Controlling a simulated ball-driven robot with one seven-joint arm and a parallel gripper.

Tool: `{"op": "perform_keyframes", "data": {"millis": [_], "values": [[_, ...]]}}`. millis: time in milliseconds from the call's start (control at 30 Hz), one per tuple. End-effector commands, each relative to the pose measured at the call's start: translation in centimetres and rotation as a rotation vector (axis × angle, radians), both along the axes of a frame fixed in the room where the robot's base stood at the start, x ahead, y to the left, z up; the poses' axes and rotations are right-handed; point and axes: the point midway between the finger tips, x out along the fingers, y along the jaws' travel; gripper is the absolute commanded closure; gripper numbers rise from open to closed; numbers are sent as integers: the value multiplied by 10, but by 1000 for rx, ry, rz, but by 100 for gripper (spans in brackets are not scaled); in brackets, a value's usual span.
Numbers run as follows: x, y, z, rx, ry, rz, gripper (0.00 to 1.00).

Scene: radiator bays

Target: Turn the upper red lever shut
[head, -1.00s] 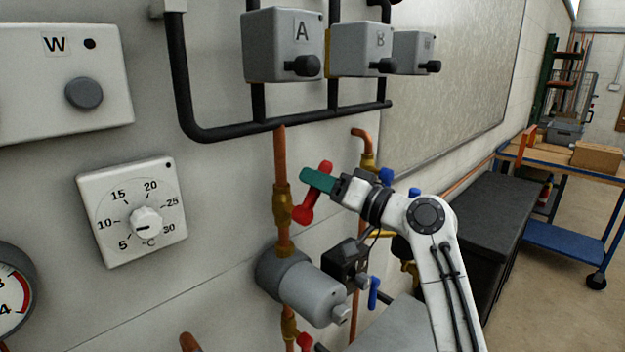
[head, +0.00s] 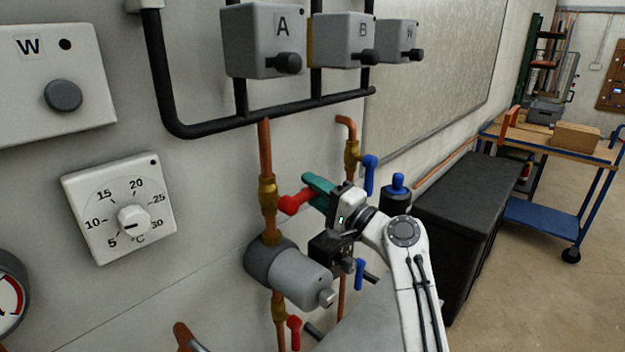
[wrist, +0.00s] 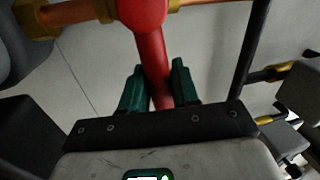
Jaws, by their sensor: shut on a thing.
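The upper red lever (head: 294,202) sits on the brass valve (head: 268,196) of the vertical copper pipe. Its hub is near the valve and its handle points right, slightly upward, roughly across the pipe. My gripper (head: 319,190) has green fingers and is shut on the handle, hiding its outer end in the head view. In the wrist view, the red lever (wrist: 151,60) comes down from its round hub at the top to between my gripper's two fingers (wrist: 157,90), one on each side.
A grey cylindrical pump (head: 295,278) stands just below. A lower red lever (head: 294,331) is under it. Blue levers (head: 370,175) are close right of my gripper. Grey boxes (head: 262,40) with black knobs hang above. A black chest (head: 470,215) is to the right.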

Motion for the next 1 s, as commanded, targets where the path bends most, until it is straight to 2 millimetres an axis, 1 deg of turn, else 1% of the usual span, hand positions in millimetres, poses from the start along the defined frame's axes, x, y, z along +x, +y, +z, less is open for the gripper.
{"op": "perform_keyframes", "data": {"millis": [100, 300, 767, 800, 967, 1000], "values": [[1, -2, -5, 28, 41, -4, 100], [1, -2, -8, 55, 75, -4, 100], [1, -2, -10, 63, 87, -3, 100], [1, -2, -11, 63, 87, -3, 68], [1, -2, -10, 63, 85, -3, 53], [1, -2, -9, 63, 84, -3, 52]]}}
